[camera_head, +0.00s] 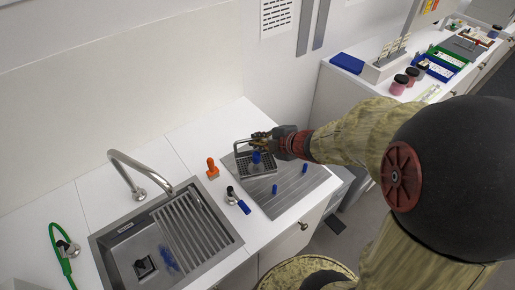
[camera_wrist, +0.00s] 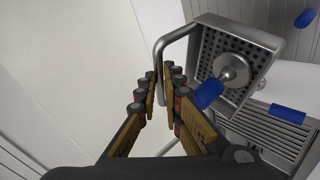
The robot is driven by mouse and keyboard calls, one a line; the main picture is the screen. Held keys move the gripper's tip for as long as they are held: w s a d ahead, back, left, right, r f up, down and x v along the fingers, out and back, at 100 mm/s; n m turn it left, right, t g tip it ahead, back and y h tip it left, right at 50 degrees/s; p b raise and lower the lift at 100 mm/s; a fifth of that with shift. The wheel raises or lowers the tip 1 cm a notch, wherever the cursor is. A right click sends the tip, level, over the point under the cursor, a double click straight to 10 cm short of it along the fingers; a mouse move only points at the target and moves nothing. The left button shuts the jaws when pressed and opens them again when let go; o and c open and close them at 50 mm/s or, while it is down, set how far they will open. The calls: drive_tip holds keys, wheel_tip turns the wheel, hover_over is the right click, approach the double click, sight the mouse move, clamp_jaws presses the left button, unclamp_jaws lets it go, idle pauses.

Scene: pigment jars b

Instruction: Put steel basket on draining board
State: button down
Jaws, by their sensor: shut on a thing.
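The steel basket (camera_head: 264,168) is a shallow perforated tray with a tall bent-rod handle (camera_wrist: 172,42). My gripper (camera_head: 262,139) is shut on that handle, with the fingers on either side of the rod in the wrist view (camera_wrist: 165,85). The basket (camera_wrist: 267,38) is over the back left part of the grey ribbed draining board (camera_head: 300,190). I cannot tell whether its underside touches the board. A piece with a round steel end and blue handle (camera_wrist: 207,94) shows at the basket. My fingers and wrist hide part of the handle in the head view.
Two small blue pieces (camera_head: 275,189) (camera_head: 305,168) lie on the board. Jars (camera_head: 399,84) stand on the back right counter.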

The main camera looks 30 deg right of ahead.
drive_tip(key=w+d+f+b, duration=0.5)
drive_tip(key=w+f, duration=0.6)
drive_tip(key=f, duration=0.1)
drive_tip(key=shift+d+f, duration=0.15)
drive_tip(key=shift+w, duration=0.1)
drive_tip(key=c, duration=1.9)
unclamp_jaws()
drive_tip(key=shift+f, duration=0.1)
